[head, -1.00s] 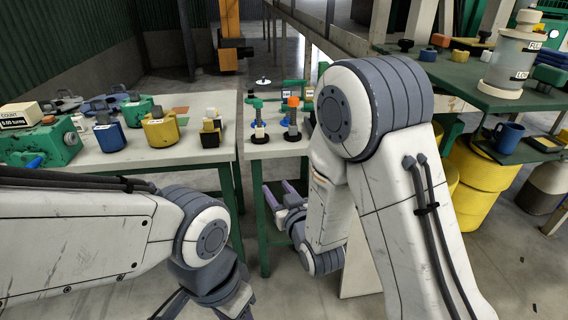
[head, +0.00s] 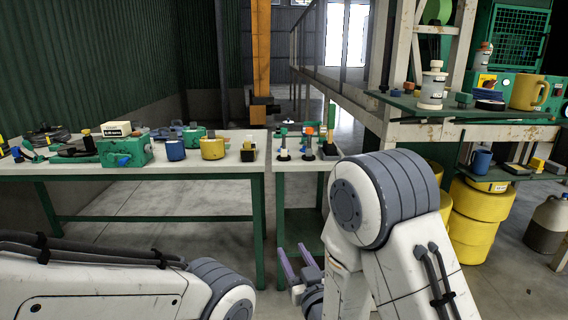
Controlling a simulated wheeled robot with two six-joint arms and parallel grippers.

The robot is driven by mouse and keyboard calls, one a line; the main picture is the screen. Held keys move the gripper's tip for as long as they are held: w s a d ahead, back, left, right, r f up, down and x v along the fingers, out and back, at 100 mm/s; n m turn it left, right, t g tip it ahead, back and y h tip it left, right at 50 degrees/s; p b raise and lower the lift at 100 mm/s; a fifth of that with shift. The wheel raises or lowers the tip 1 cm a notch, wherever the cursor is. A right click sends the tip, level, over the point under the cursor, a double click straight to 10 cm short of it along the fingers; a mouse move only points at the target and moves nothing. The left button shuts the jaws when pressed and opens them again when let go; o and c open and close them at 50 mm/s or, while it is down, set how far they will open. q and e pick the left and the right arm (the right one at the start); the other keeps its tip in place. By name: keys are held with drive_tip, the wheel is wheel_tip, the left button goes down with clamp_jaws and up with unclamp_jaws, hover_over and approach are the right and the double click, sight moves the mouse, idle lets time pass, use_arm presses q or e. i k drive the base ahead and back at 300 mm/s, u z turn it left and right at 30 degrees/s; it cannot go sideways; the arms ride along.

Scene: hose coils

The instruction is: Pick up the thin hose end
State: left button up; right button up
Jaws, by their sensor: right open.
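Dark hose coils lie at the left end of the left bench, one coil (head: 48,136) at the back. They are small in the head view, and I cannot pick out a thin hose end. My right gripper (head: 297,263) is open and empty, its two purple fingers pointing up. It is low in front of the benches, well away from the coils. My left arm crosses the lower left corner, and its gripper is out of view.
A green machine (head: 125,152), a blue pot (head: 176,150) and a yellow pot (head: 212,148) stand on the left bench (head: 60,168). A small bench (head: 290,166) holds pegs. Yellow drums (head: 470,222) and a loaded green shelf stand right. Floor is open between the bench legs.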

sight(283, 156)
drive_tip(key=u, duration=0.75)
drive_tip(key=i, duration=2.05)
drive_tip(key=z, duration=1.05)
drive_tip(key=i, duration=0.3)
drive_tip(key=z, duration=0.2)
